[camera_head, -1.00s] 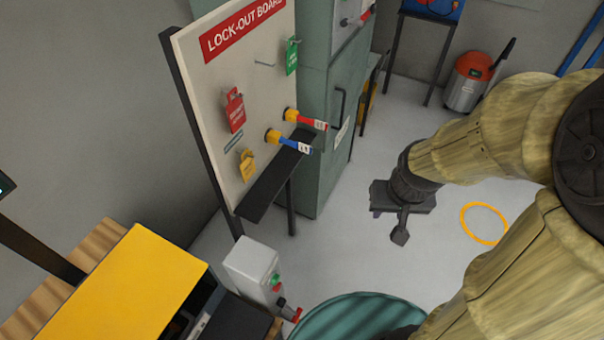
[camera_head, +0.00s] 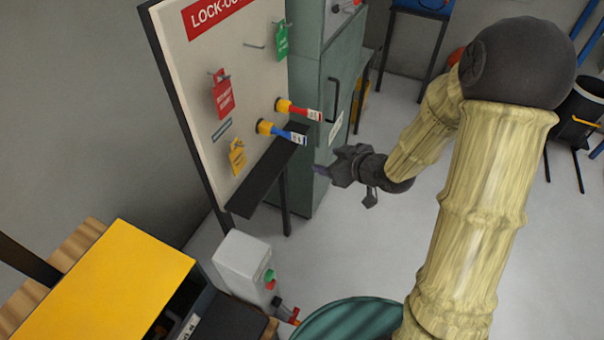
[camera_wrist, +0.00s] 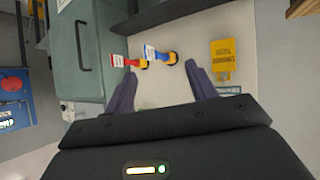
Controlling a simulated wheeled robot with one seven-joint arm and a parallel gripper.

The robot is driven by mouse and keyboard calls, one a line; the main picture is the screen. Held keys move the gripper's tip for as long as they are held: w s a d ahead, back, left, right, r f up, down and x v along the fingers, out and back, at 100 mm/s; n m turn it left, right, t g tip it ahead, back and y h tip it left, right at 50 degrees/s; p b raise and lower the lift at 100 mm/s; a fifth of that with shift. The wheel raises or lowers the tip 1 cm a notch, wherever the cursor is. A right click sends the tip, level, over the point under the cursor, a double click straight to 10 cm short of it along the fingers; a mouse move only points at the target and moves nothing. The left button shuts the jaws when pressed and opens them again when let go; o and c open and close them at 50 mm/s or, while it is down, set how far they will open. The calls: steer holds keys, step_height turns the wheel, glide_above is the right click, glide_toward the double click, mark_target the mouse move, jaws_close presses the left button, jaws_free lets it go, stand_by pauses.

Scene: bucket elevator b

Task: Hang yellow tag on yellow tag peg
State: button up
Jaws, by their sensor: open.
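The yellow tag (camera_head: 237,157) is at the lower part of the white lock-out board (camera_head: 188,75), below a small dark label strip. It also shows in the wrist view (camera_wrist: 222,62), right of my fingers. I cannot tell how it is held there. A bare metal peg (camera_head: 254,46) sticks out high on the board, left of the green tag. Which peg is the yellow tag's is not readable. My gripper (camera_head: 320,170) is open and empty, right of the board and apart from it. Its two fingers (camera_wrist: 158,74) are spread in the wrist view.
A red tag (camera_head: 223,95) and a green tag (camera_head: 282,41) hang on the board. Red-handled (camera_head: 300,109) and blue-handled (camera_head: 283,133) parts stick out above a black ledge (camera_head: 265,175). A green cabinet (camera_head: 318,150) stands behind. A grey button box (camera_head: 245,268) is below.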

mark_target(240, 145)
steer(key=s+a+n+g+y+b, duration=0.1)
steer(key=s+a+n+y+b, duration=0.1)
steer(key=a+y, duration=0.5)
steer(key=shift+s+r+n+g+y+b, duration=0.3)
steer(key=shift+s+r+n+g+y, duration=0.15)
steer(key=shift+n+y, duration=0.6)
steer(key=shift+a, duration=0.1)
steer(key=p+x, duration=0.4)
steer(key=x, duration=1.3)
steer(key=shift+w+a+r+p, duration=0.1)
steer(key=shift+w+a+p, duration=0.05)
steer(key=shift+p, duration=0.25)
steer(key=shift+c, duration=0.5)
steer(key=c, duration=1)
steer(key=shift+o, duration=0.2)
steer(key=shift+r, duration=0.2)
